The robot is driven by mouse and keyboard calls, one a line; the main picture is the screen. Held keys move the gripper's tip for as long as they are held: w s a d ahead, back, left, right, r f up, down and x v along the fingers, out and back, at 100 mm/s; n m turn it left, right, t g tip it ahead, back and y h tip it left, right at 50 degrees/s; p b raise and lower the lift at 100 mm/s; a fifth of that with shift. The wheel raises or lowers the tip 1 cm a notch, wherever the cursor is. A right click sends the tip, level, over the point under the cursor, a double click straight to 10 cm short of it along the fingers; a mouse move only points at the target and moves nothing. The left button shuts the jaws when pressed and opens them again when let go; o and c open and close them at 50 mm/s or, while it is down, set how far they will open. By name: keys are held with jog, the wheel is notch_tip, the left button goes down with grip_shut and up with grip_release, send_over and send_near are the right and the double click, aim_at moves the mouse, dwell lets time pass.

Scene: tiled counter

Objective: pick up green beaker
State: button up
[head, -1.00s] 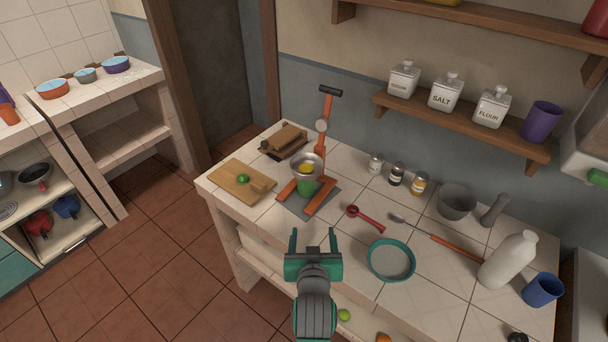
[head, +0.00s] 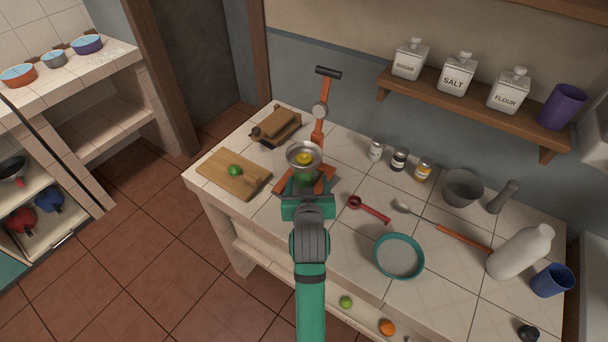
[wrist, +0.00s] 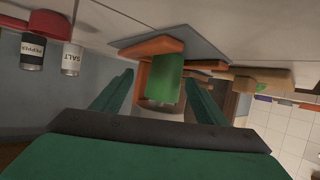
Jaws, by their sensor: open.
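The green beaker (wrist: 168,80) stands on the base of the orange juicer stand (head: 321,127), under the metal bowl (head: 304,165) that holds a yellow fruit. In the head view the beaker is mostly hidden behind my gripper (head: 305,189). In the wrist view my gripper (wrist: 160,95) is open, with one teal finger on each side of the beaker's line. The beaker shows between the fingers and a little ahead of them. I cannot tell whether the fingers touch it.
A cutting board (head: 235,174) with a green lime (head: 235,170) lies left of the juicer. A red scoop (head: 369,209), a teal-rimmed round dish (head: 399,256) and spice jars (head: 399,159) stand to the right. A long-handled spoon (head: 440,225) lies farther right.

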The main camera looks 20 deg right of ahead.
jog(key=x, duration=0.5)
jog(key=shift+w+a+r, duration=0.15)
jog(key=shift+w+a, duration=0.15)
jog(key=shift+a, duration=0.05)
jog(key=c, duration=1.2)
